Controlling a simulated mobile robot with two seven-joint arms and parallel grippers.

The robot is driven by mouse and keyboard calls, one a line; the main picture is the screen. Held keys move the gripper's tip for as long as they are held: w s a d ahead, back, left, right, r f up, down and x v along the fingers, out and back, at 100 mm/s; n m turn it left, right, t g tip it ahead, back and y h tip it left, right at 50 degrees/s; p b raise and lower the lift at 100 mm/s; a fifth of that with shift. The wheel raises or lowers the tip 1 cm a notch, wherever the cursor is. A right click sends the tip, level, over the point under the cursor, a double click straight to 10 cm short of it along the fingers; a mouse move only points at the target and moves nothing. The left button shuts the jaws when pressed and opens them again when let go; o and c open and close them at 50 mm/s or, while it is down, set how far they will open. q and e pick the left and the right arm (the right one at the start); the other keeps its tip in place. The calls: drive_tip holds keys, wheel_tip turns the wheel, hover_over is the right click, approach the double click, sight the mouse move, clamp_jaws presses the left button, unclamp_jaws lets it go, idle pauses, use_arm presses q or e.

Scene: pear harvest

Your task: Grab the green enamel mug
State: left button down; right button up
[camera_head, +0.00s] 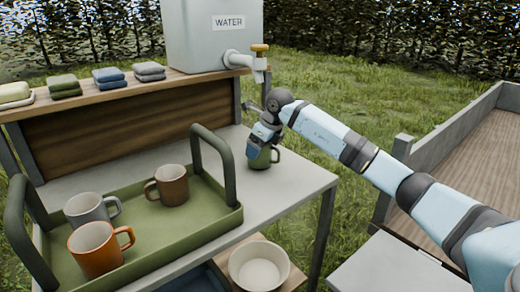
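The green enamel mug (260,161) stands near the right end of the grey table, to the right of the green tray. Its handle points right. My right gripper (264,141) comes down over the mug from above, and its fingers are at the rim. The fingers are small and partly hidden, so I cannot tell whether they are closed on the mug. My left gripper is not in view.
The green tray (205,225) with raised handles holds a grey mug (88,209), an orange mug (97,248) and a brown mug (171,185). A water tank (205,45) with a tap stands behind. A white bowl (259,268) sits lower in front.

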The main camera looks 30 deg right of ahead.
drive_tip(key=shift+r, duration=0.7)
drive_tip(key=shift+r+p, duration=0.45)
drive_tip(key=shift+r, duration=0.2)
drive_tip(key=shift+s+d, duration=0.1)
drive_tip(key=shift+s, duration=0.1)
drive_tip(key=shift+s+d, duration=0.15)
drive_tip(key=shift+s, duration=0.2)
drive_tip(key=s+d, duration=0.2)
drive_tip(key=s, duration=0.2)
drive_tip(key=s+d+p, duration=0.1)
drive_tip(key=s+d, duration=0.1)
drive_tip(key=s, duration=0.2)
drive_tip(key=s+d+p, duration=0.1)
drive_tip(key=s+d, duration=0.1)
drive_tip(key=s, duration=0.3)
drive_tip(key=shift+s+f, duration=0.1)
drive_tip(key=shift+s+d, duration=0.4)
drive_tip(key=shift+s, duration=0.35)
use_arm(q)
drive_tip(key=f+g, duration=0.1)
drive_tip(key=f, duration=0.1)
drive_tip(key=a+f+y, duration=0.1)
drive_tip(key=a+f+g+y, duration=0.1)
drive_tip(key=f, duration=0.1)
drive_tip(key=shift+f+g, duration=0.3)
use_arm(e)
drive_tip(key=shift+s, duration=0.2)
